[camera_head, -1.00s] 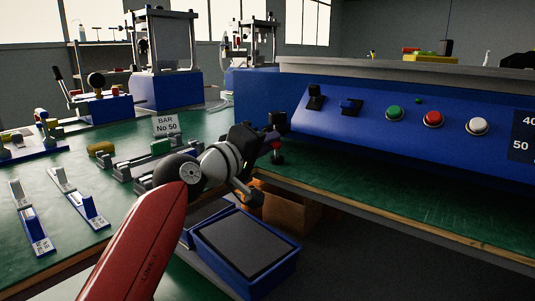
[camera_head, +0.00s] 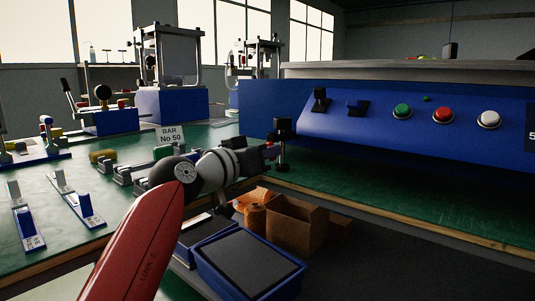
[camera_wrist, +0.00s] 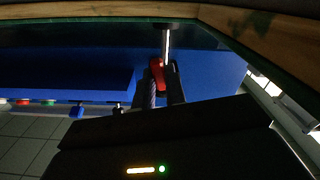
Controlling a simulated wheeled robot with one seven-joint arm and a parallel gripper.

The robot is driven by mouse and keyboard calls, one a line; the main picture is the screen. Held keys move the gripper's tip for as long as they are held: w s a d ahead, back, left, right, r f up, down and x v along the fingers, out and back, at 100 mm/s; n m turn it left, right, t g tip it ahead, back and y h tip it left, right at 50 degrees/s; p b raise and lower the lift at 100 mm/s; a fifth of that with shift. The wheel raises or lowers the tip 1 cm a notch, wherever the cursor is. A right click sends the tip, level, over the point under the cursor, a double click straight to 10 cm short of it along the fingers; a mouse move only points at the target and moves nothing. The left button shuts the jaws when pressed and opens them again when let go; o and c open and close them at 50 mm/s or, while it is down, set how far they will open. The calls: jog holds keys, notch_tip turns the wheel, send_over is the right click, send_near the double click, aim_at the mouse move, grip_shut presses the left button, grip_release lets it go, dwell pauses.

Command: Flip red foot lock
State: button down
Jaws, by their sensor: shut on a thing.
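The red foot lock (camera_wrist: 157,76) shows in the wrist view as a small red piece beside a bright metal rod (camera_wrist: 166,48). My gripper (camera_wrist: 163,88) is shut on it, with its fingers on either side. In the head view my gripper (camera_head: 267,153) is at the left end of the blue press console (camera_head: 350,126), next to a dark upright foot (camera_head: 282,150). Only a trace of red shows there; the gripper hides most of the lock.
Green (camera_head: 402,111), red (camera_head: 443,115) and white (camera_head: 489,119) buttons sit on the console. A cardboard box (camera_head: 296,222) and blue bins (camera_head: 246,262) stand below the bench edge.

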jog(key=shift+w+a+f+m, duration=0.1)
jog(key=shift+a+m, duration=0.05)
jog(key=shift+m, duration=0.75)
jog(key=c, duration=1.4)
grip_release()
jog(key=shift+c, duration=0.2)
jog(key=v, duration=0.8)
jog(key=shift+w, duration=0.1)
